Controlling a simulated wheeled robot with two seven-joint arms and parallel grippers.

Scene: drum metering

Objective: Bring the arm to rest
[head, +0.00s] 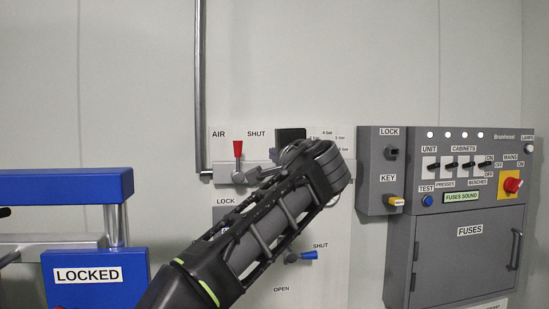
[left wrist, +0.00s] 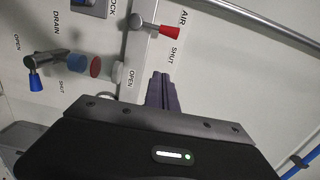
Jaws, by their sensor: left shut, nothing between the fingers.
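My left arm rises from the bottom middle of the head view and covers part of the wall panel. Its gripper is mostly hidden behind the arm there. In the left wrist view my left gripper (left wrist: 160,88) shows as two dark fingers closed together, with nothing between them. The fingers point toward the pale wall panel; whether they touch it I cannot tell. The red-handled AIR valve (head: 238,149) is just left of the arm's upper end, and its red handle shows in the left wrist view (left wrist: 169,31). My right gripper is not in view.
A blue-handled valve (head: 308,255) is right of the arm. A grey LOCK and KEY box (head: 376,172) and fuse cabinet (head: 450,262) stand at the right. A blue frame with a LOCKED label (head: 92,290) is at the left. A vertical pipe (head: 200,80) runs up the wall.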

